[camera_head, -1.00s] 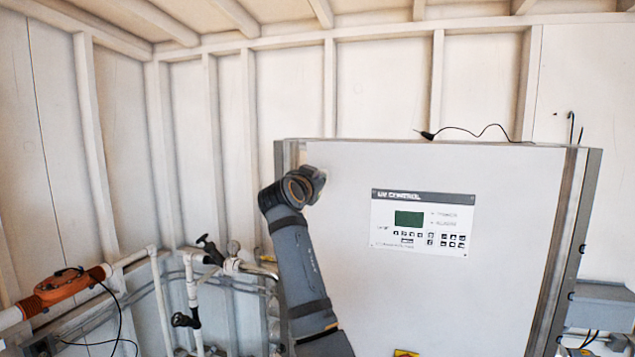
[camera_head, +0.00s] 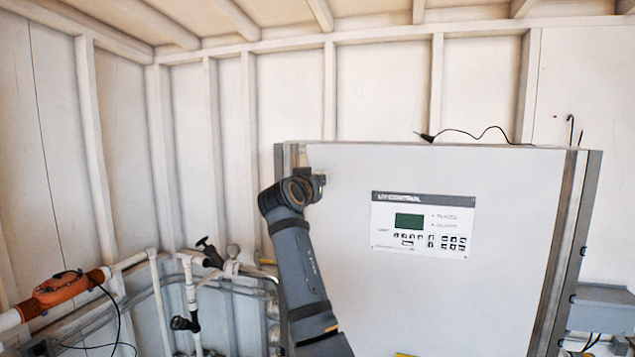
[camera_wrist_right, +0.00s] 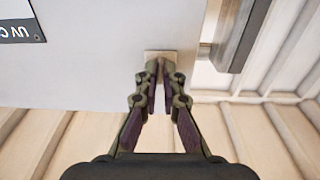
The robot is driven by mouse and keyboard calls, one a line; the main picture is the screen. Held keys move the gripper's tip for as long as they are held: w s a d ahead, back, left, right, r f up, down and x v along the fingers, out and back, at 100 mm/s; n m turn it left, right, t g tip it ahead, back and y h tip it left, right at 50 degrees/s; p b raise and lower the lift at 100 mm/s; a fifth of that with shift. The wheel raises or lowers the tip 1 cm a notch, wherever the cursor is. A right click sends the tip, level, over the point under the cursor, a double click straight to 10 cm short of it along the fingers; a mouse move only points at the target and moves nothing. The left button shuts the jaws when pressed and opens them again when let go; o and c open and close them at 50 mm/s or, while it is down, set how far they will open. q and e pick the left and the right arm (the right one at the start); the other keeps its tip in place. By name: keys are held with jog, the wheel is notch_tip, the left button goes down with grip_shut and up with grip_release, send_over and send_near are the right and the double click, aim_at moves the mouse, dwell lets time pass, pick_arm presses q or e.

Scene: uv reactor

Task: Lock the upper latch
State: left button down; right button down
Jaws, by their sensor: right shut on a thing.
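The upper latch (camera_wrist_right: 160,56) shows in the right wrist view as a small beige plate on the cabinet door (camera_wrist_right: 100,75), close to the door's edge. My right gripper (camera_wrist_right: 161,66) is shut on the latch's narrow raised part, which the fingertips mostly hide. In the head view my right gripper (camera_head: 319,185) is at the upper left of the grey UV control cabinet (camera_head: 420,290), and my wrist hides the latch there. My left gripper is not in view.
The control panel (camera_head: 422,225) with a green screen is right of my arm. A black cable (camera_head: 470,132) lies on the cabinet top. White pipes with valves (camera_head: 192,290) and an orange fitting (camera_head: 65,288) are at the left. A grey frame bar (camera_wrist_right: 236,35) stands beside the door edge.

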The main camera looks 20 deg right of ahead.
jog(key=shift+f, duration=0.1)
jog(key=c, duration=1.5)
grip_release()
notch_tip(320, 180, up, 10)
